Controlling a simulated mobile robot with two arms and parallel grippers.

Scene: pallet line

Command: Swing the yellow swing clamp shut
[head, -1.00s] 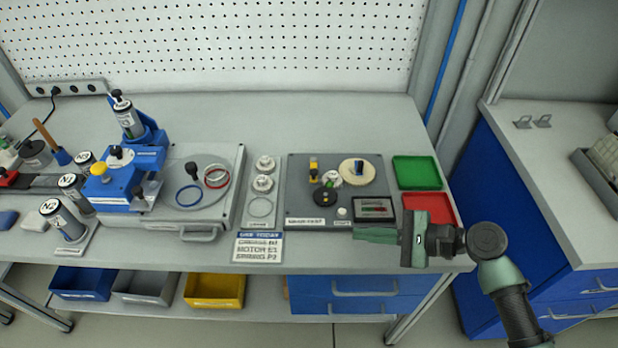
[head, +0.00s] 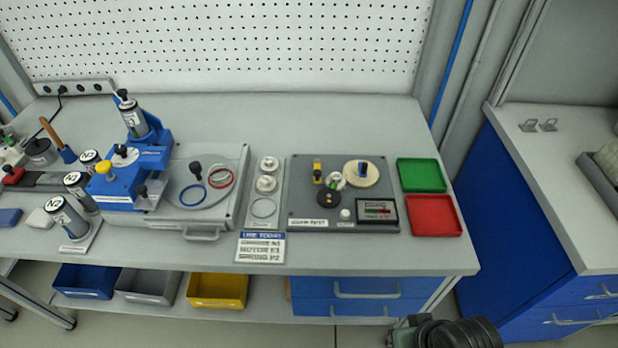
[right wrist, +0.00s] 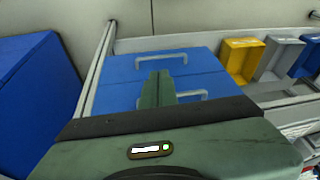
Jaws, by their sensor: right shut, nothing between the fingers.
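The small yellow clamp (head: 317,164) with a black knob stands at the back left of the dark grey test plate (head: 300,205). A small silvery round part (head: 338,181) sits right beside it. At this size I cannot tell how far the clamp is swung. My right gripper (right wrist: 158,88) is shut and empty in the right wrist view, pointing toward the blue drawers below the bench. In the head view only a bit of the right arm shows at the bottom edge, well away from the clamp. My left gripper is not in view.
A cream disc (head: 361,174) and a black disc (head: 328,197) share the plate. Green (head: 421,175) and red (head: 434,215) trays stand to its right. A blue fixture (head: 128,180) stands at left. The bench front right of the sign (head: 260,247) is clear.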

